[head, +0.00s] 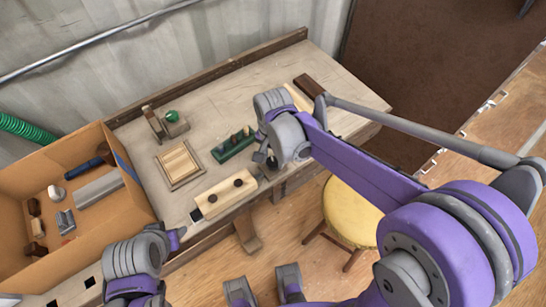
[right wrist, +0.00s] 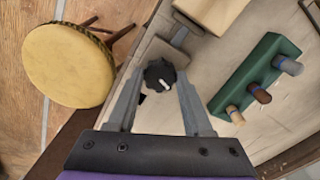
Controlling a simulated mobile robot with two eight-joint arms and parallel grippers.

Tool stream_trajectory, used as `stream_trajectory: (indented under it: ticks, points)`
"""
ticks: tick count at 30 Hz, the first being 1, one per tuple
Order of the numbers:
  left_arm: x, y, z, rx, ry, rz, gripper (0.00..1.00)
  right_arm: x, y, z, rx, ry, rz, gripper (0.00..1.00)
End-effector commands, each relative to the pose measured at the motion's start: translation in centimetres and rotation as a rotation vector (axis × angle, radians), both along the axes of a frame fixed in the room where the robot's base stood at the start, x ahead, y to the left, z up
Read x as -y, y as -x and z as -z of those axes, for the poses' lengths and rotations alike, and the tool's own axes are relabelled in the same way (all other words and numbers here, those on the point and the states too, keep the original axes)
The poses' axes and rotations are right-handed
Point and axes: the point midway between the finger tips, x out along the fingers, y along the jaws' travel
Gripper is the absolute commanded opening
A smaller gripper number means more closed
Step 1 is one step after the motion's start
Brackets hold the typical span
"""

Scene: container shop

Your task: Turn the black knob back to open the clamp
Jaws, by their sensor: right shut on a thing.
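The black knob (right wrist: 160,75) with a white mark on its face sits between the fingers of my right gripper (right wrist: 158,85) in the right wrist view. The gripper is shut on it. A grey metal clamp part (right wrist: 165,52) shows just beyond the knob. In the head view my right gripper (head: 268,158) is at the front edge of the workbench, and the arm hides most of the clamp there. A pale wood block with dark round knobs (head: 224,194) lies to its left. My left gripper (head: 177,238) is near the bench's front left; its finger opening is unclear.
On the workbench (head: 215,105) are a green rack with pegs (head: 233,144), a framed wooden panel (head: 180,165) and a green-knobbed tool (head: 171,122). A cardboard box (head: 80,240) of tools is at left. A yellow stool (head: 352,212) stands in front of the bench.

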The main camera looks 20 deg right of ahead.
Motion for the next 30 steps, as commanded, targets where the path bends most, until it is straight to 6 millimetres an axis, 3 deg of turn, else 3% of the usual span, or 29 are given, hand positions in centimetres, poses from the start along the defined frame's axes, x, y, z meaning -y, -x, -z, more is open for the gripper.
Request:
stream_trajectory:
  ticks: [30]
  points:
    - [0.00, 0.07, 0.50, -0.002, 0.000, 0.000, 0.50, 0.00, -0.03, -0.04, 0.001, 0.000, -0.956, 0.00]
